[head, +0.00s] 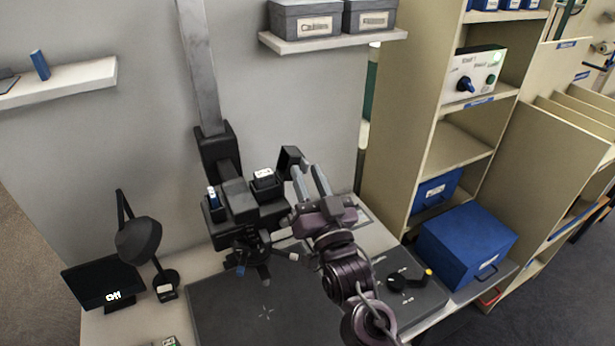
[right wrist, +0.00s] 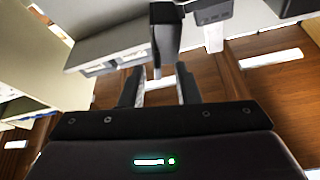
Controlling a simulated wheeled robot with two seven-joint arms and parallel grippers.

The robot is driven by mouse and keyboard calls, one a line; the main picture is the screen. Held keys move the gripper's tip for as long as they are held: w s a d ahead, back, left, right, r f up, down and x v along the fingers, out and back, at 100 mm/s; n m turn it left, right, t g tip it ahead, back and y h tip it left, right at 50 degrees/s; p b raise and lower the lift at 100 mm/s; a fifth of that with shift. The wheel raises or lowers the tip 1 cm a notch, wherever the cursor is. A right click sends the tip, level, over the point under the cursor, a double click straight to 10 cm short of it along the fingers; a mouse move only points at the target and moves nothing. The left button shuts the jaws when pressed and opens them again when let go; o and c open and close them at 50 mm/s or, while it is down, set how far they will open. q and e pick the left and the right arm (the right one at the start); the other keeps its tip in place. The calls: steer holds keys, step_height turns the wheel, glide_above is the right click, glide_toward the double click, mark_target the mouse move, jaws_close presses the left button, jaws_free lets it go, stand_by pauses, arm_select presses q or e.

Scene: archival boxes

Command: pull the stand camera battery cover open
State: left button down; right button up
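The stand camera (head: 238,200) is a black body on a grey column above the desk. A dark flap (head: 289,158), which looks like its battery cover, stands raised at the camera's right side, beside a block with a white label (head: 263,178). My right gripper (head: 309,170) is just right of this flap, its two fingers apart. In the right wrist view a dark bar-like part (right wrist: 165,38), perhaps the flap, reaches between the open fingers (right wrist: 158,88). I cannot tell whether a finger touches it. My left gripper is not in view.
A lamp (head: 138,240) and a small screen (head: 103,283) stand at the desk's left. A control panel with a yellow-tipped lever (head: 408,281) lies right of my right arm. A blue box (head: 465,245) sits further right. A shelf with grey boxes (head: 305,20) is above.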

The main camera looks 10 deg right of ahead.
steer(key=b+v, duration=0.2)
steer(key=v, duration=0.5)
steer(key=shift+s, duration=0.1)
